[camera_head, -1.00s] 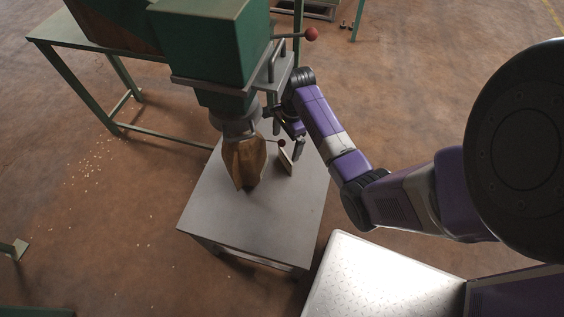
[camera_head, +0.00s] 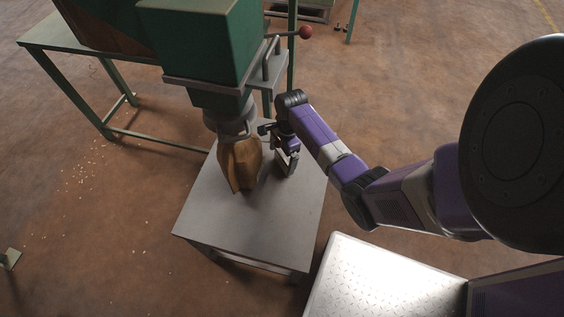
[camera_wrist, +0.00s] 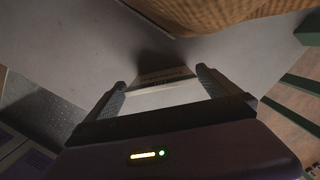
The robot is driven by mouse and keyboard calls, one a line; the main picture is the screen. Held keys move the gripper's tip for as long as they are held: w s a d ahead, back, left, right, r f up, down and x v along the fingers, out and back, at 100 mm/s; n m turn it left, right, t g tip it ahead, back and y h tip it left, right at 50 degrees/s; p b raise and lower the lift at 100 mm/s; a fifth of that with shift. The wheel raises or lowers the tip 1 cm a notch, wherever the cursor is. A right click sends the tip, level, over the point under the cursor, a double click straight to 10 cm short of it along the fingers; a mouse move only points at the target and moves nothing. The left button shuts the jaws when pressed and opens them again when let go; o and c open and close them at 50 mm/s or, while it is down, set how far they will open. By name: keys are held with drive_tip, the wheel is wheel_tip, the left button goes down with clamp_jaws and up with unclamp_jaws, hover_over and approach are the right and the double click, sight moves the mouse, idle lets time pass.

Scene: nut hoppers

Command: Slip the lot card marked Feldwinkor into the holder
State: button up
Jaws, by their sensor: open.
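My gripper (camera_head: 287,160) is low over the right part of the grey table, right of the brown sack. In the wrist view my gripper (camera_wrist: 160,82) has its two fingers spread apart. A small pale card-like piece (camera_wrist: 165,97) lies between them, with a strip of print along its far edge. The print is too small to read, so I cannot tell if it says Feldwinkor. I cannot tell whether a finger touches it. In the head view my gripper mostly hides it. I cannot make out a separate holder.
A brown sack (camera_head: 240,165) hangs under the green hopper's (camera_head: 198,45) spout, close left of my gripper; it also shows in the wrist view (camera_wrist: 230,12). A red-knobbed lever (camera_head: 305,33) sticks out above. The grey table's (camera_head: 235,222) front is clear. A bright metal surface (camera_head: 385,280) stands at lower right.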

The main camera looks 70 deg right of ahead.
drive_tip(key=c, duration=1.2)
drive_tip(key=shift+c, duration=0.2)
drive_tip(key=shift+r, duration=0.15)
